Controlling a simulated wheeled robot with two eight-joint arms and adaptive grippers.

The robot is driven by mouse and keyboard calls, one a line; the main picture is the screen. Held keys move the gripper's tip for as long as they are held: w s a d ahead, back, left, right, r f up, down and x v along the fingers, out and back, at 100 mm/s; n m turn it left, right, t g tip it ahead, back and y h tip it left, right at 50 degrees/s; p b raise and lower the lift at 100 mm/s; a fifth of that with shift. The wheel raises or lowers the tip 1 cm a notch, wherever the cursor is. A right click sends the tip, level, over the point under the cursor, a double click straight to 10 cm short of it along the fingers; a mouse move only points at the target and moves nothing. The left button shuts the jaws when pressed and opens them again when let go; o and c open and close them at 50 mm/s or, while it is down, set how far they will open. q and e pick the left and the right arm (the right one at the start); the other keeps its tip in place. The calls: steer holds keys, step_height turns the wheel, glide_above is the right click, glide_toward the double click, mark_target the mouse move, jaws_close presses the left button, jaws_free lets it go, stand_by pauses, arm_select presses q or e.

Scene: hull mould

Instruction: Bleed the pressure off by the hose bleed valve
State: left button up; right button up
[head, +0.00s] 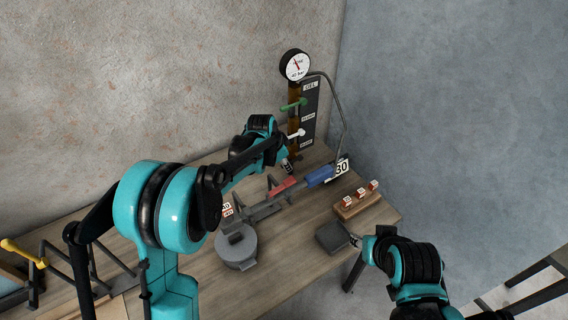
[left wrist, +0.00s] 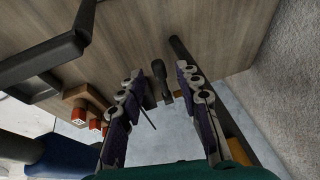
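A pressure gauge (head: 295,65) tops an upright post at the back of the bench. Below it are a green handle (head: 293,104) and a white handle (head: 297,134) beside a labelled board. A grey hose (head: 344,110) curves from the gauge down toward a blue cylinder (head: 319,176). I cannot tell which part is the bleed valve. My left gripper (head: 287,164) is low beside the post. In the left wrist view its fingers (left wrist: 160,74) are apart, with a small dark fitting (left wrist: 161,82) between or beyond them; contact is unclear. My right gripper (head: 356,241) is small and partly hidden.
A red part (head: 282,186) lies in line with the blue cylinder. A wooden block with red tagged pieces (head: 357,200) stands right, near a "30" card (head: 341,168). A round grey pot (head: 237,246) and a dark box (head: 332,237) are in front. Bare bench (head: 290,259) lies between them.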

arm_select(q)
steer(key=shift+f, duration=0.1)
jaws_close()
steer(key=shift+s+a+f+t+h+b, duration=0.1)
steer(key=shift+a+f+t+h+b, duration=0.15)
steer(key=shift+f+t+h+b, duration=0.55)
steer(key=shift+f+h+b, duration=0.15)
steer(key=shift+h+b, duration=0.15)
steer(key=shift+b, duration=0.45)
